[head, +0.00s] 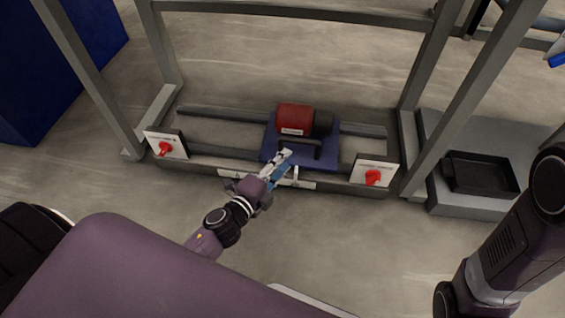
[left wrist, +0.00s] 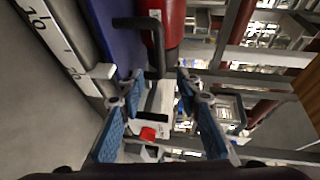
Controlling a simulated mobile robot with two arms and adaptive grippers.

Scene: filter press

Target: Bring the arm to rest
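My left gripper (head: 286,158) reaches in from the lower left to the front of a blue carriage plate (head: 330,146) on the rails. In the left wrist view my left gripper (left wrist: 160,105) has its blue-padded fingers spread apart, with nothing held between them. A black bar handle (head: 312,149) on the plate is close to the fingertips. In the wrist view the handle (left wrist: 157,45) stands just beyond them; I cannot tell whether they touch. A red and black cylinder (head: 295,119) lies on the plate. My right arm shows at the right edge; its gripper is out of view.
Grey frame posts (head: 428,60) stand around the rails. White panels with red knobs sit at the left (head: 166,149) and right (head: 373,177). A numbered white scale (left wrist: 60,45) runs along the front. A black tray (head: 480,174) rests on a grey block (head: 440,197). Open floor lies in front.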

